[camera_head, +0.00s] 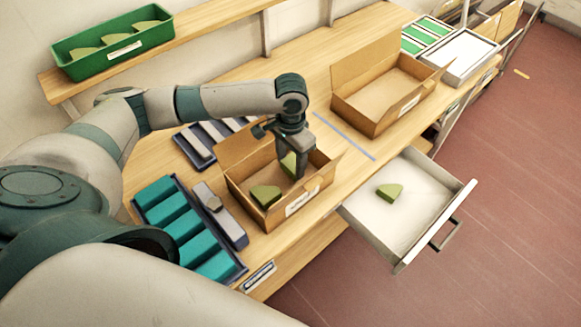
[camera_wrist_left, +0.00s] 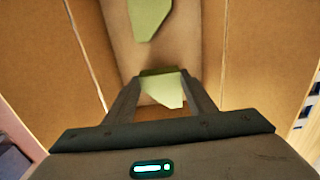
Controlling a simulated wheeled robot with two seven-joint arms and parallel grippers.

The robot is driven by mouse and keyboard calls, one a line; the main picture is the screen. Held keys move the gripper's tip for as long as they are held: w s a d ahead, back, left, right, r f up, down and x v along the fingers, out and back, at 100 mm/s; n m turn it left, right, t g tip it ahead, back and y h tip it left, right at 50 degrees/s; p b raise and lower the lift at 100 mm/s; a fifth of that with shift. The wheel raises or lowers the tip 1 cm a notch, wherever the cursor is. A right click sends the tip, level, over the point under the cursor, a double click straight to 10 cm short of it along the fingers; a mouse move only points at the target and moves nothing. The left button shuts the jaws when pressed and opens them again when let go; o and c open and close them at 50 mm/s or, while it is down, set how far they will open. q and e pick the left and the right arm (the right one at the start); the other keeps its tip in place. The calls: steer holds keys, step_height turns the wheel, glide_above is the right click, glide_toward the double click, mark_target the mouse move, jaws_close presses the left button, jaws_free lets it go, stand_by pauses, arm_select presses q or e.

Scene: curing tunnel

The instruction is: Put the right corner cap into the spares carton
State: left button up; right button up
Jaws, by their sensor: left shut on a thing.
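My left gripper (camera_head: 290,165) points down into the near open carton (camera_head: 236,158) and is shut on an olive-green corner cap (camera_head: 288,162). In the left wrist view the held cap (camera_wrist_left: 162,88) sits between the fingers of the left gripper (camera_wrist_left: 162,90), above the carton floor. A second green cap (camera_head: 265,195) lies in the same carton and also shows in the wrist view (camera_wrist_left: 148,14). A third cap (camera_head: 390,192) lies in the open white drawer (camera_head: 420,212). A second open carton (camera_head: 372,100) stands further back and looks empty. The carton labels are too small to read. My right gripper is out of view.
A green bin (camera_head: 115,52) with several caps stands on the shelf (camera_head: 215,32). A tray of teal blocks (camera_head: 190,225) and a grey tool-like item (camera_head: 218,212) lie left of the near carton. Bare bench shows between the cartons.

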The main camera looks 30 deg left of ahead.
mark_target(290, 165)
arm_select(q)
step_height(290, 165, down, 3)
steer(key=shift+f+p, duration=0.15)
steer(key=shift+p, duration=0.35)
steer(key=o, duration=1)
steer(key=shift+f, duration=0.15)
